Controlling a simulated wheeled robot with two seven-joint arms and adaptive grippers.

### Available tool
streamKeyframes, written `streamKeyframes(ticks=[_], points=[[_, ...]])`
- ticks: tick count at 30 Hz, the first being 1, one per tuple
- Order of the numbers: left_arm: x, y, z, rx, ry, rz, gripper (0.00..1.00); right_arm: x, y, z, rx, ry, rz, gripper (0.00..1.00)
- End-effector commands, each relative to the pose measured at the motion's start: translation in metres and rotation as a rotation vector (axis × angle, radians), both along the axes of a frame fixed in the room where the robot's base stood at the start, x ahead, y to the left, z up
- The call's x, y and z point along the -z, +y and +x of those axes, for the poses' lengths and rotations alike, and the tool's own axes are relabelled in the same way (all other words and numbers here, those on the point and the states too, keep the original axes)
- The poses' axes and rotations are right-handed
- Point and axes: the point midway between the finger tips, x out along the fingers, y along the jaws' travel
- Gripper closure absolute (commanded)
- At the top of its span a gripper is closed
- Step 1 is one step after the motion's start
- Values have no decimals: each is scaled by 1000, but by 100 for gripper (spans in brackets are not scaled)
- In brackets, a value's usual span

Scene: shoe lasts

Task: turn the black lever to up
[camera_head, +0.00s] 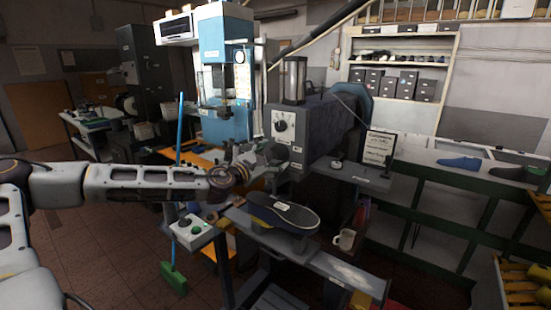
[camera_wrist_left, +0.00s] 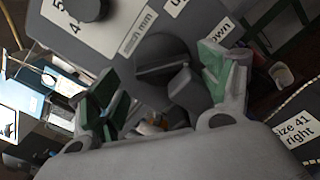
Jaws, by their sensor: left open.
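The black lever (camera_wrist_left: 165,58) shows in the left wrist view as a dark round hub with a bar, on the grey machine face. A partly hidden label ending in "own" (camera_wrist_left: 218,30) is to its right; another label beginning with "u" is cut off at the top. My left gripper (camera_wrist_left: 160,88) is open, its two green-padded fingers on either side of the lever. I cannot tell whether they touch it. In the head view my left gripper (camera_head: 263,157) is at the front of the grey machine (camera_head: 318,127), hiding the lever there. My right gripper is not in view.
A dial (camera_head: 281,125) is on the machine face above my gripper. A dark shoe sole (camera_head: 283,212) lies on the bench below, with a white mug (camera_head: 344,239) to its right. A button box (camera_head: 194,231) stands at left. A blue-handled broom (camera_head: 175,270) is nearby.

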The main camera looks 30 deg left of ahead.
Motion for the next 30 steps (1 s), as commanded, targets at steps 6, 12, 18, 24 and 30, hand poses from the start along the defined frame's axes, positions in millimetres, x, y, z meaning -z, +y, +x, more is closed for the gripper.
streamKeyframes(ticks=[6,12,18,24,30], points=[[1,0,5,0,1,1,21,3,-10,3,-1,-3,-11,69],[1,-2,9,2,1,0,21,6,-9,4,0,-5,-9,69],[1,-4,13,4,1,0,21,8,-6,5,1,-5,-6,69],[1,-6,16,6,0,-3,21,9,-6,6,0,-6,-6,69],[0,-6,17,7,-1,-3,21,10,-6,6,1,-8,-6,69]])
